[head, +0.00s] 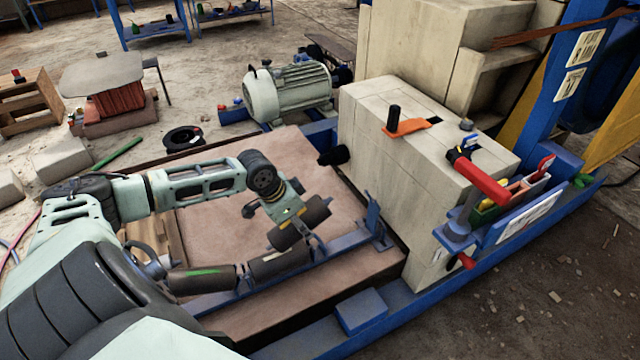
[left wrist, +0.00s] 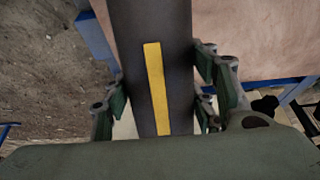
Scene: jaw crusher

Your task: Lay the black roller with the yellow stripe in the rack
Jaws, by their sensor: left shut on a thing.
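The black roller with the yellow stripe (left wrist: 154,88) runs between the fingers of my left gripper in the left wrist view. My left gripper (head: 283,214) is shut on it. In the head view this roller (head: 312,211) is held tilted, its right end higher, above the blue rack (head: 340,246). Its stripe cannot be seen there. Two other dark rollers lie in the rack to the left: one with a green stripe (head: 203,279) and a plain-looking one (head: 279,263). An upright blue bracket (head: 374,222) stands at the rack's right end, where no roller lies. My right gripper is not in view.
A pale crusher block (head: 385,170) stands right of the rack, with a dark knob (head: 334,156) jutting out. A red-handled tool (head: 480,176) and a blue bin rail (head: 522,212) are at its right. The brown plate (head: 225,222) behind the rack is mostly clear.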

